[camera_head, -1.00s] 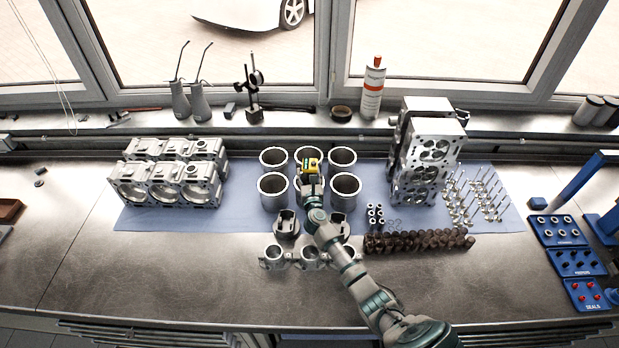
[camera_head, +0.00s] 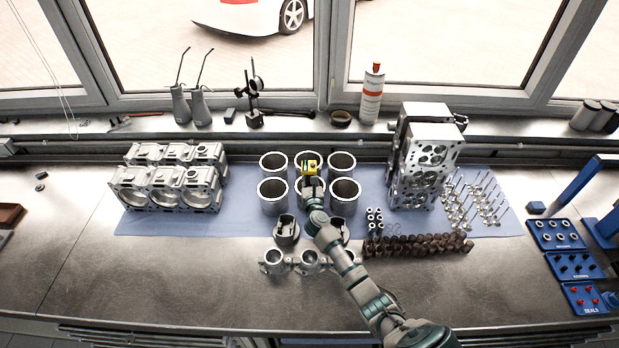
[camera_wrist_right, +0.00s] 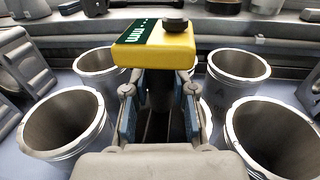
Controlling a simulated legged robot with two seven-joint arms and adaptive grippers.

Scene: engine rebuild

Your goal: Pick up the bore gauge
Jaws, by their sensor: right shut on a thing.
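The bore gauge (camera_head: 310,167) has a yellow head and stands among the cylinder liners in the head view. In the right wrist view, its yellow head (camera_wrist_right: 155,48) with a green display panel and a dark knob sits just above the fingers. My right gripper (camera_wrist_right: 158,112) is shut on the dark stem below the head. In the head view my right gripper (camera_head: 311,186) reaches in over the middle of the blue mat. The lower end of the gauge is hidden by the gripper and liners. My left gripper is not in view.
Several open cylinder liners, including one at left (camera_head: 272,196) and one at right (camera_head: 344,196), closely surround the gripper. An engine block (camera_head: 165,190) stands left, cylinder heads (camera_head: 425,165) right. The front left bench is clear.

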